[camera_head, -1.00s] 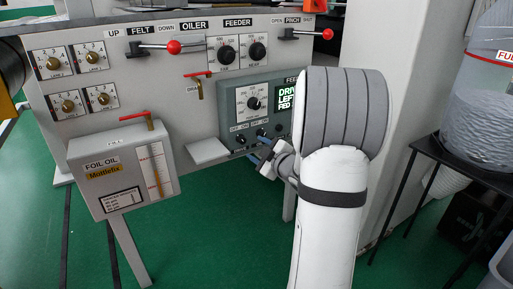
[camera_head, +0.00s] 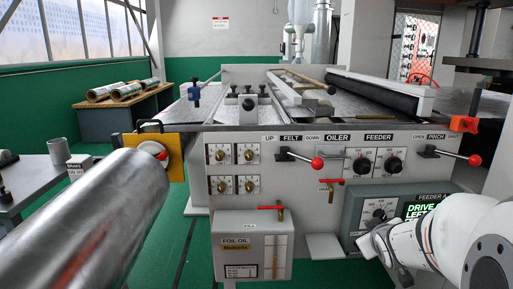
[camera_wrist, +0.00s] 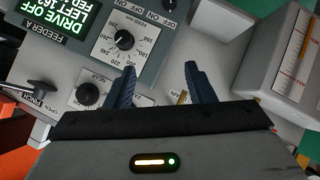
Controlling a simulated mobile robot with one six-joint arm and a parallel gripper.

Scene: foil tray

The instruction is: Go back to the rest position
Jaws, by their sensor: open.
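My gripper (camera_wrist: 162,85) is open in the wrist view, with two dark blue fingers apart and nothing between them. The fingers point toward the grey feeder control box, whose dial (camera_wrist: 123,40) and display (camera_wrist: 66,22) show upside down. In the head view my white arm reaches in from the lower right, and its end covers the lower part of the feeder box (camera_head: 352,222). The fingers are hard to make out there. The box's dial (camera_head: 379,211) and green-lettered display (camera_head: 428,211) stay partly visible.
The grey front panel (camera_head: 290,178) carries several knobs and red-tipped levers. The foil oil box (camera_head: 250,262) juts out below it. A large metal roll (camera_head: 75,225) fills the lower left. A small shelf (camera_head: 324,246) sticks out beside the feeder box. Green floor is open at the lower left centre.

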